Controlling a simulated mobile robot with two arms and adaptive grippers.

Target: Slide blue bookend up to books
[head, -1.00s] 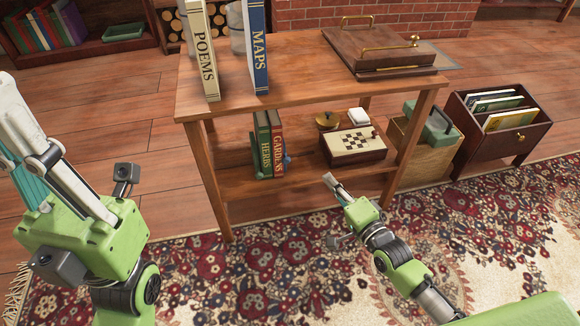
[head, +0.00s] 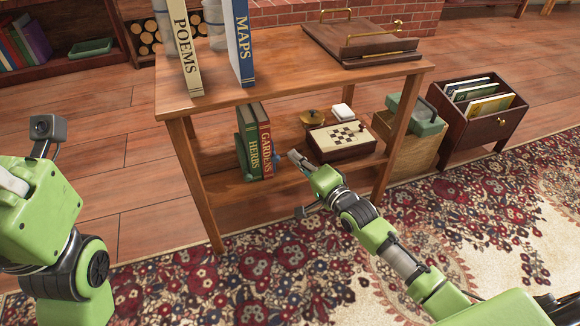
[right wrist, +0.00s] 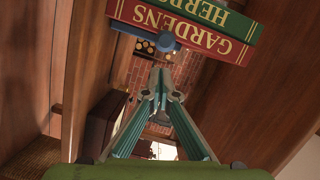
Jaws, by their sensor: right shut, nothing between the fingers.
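The blue bookend (head: 275,154) shows only as a small blue part at the right side of the books on the lower shelf. In the right wrist view its blue knob (right wrist: 163,41) is close to the red GARDENS book (right wrist: 190,38); I cannot tell whether they touch. The green HERBS book (head: 249,140) stands upright against GARDENS. My right gripper (head: 295,157) is shut and empty, just right of the bookend; its closed fingers (right wrist: 160,75) point toward the knob's side. My left gripper is mostly cut off at the left edge, its fingertips out of view.
The table top (head: 280,84) holds the POEMS (head: 186,50) and MAPS (head: 241,45) books. A table leg (head: 195,185) stands at front left.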

